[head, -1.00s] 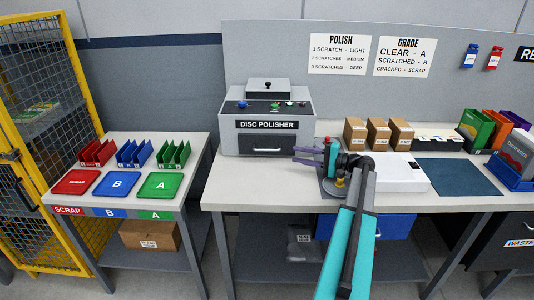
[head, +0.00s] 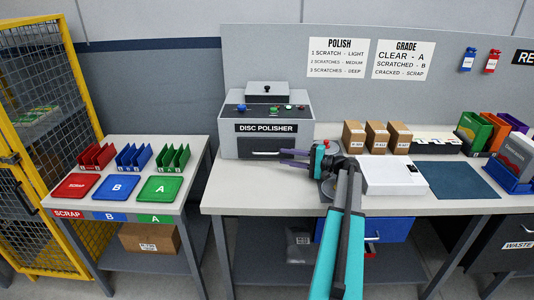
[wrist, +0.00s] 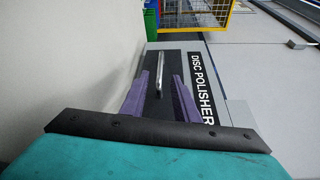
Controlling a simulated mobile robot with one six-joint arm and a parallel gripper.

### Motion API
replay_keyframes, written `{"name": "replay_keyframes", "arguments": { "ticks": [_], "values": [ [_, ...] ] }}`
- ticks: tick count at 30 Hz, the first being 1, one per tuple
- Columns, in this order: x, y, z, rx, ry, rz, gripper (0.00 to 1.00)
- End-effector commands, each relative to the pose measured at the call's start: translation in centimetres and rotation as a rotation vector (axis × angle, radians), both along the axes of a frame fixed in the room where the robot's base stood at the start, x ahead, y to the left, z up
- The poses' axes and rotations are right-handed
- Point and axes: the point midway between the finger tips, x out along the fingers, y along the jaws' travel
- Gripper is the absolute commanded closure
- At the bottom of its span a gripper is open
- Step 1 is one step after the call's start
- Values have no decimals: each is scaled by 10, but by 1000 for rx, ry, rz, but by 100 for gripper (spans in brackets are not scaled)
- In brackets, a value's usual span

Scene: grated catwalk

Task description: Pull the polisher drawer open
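The grey disc polisher (head: 232,148) stands on the bench left of centre, with a black label reading DISC POLISHER. Below the label is the dark drawer front (head: 270,145) with a pale bar handle (head: 266,153); the drawer looks shut. My gripper (head: 283,156) reaches in from the right, its purple fingers pointing left near the handle's right end. In the wrist view my gripper (wrist: 162,76) is open, and the silver handle (wrist: 161,68) shows in the gap between the two fingers, against the dark drawer front (wrist: 174,55). I cannot tell whether any finger touches the handle.
A white box (head: 392,177) and small brown cartons (head: 376,135) stand right of my gripper. A blue mat (head: 457,180) lies further right. The bench front (head: 245,185) before the polisher is clear. A side table (head: 125,145) with coloured trays is at left.

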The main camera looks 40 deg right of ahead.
Motion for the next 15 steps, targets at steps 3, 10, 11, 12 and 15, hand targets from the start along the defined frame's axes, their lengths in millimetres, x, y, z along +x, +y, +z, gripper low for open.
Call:
{"name": "replay_keyframes", "arguments": {
  "ticks": [3,10,11,12,15],
  "values": [
    [17,9,0,0,0,2,72],
    [46,24,-2,1,0,2,72],
    [50,26,-2,1,0,2,72],
    [54,29,-3,1,0,2,72],
    [65,34,-4,1,0,2,72]
  ]
}}
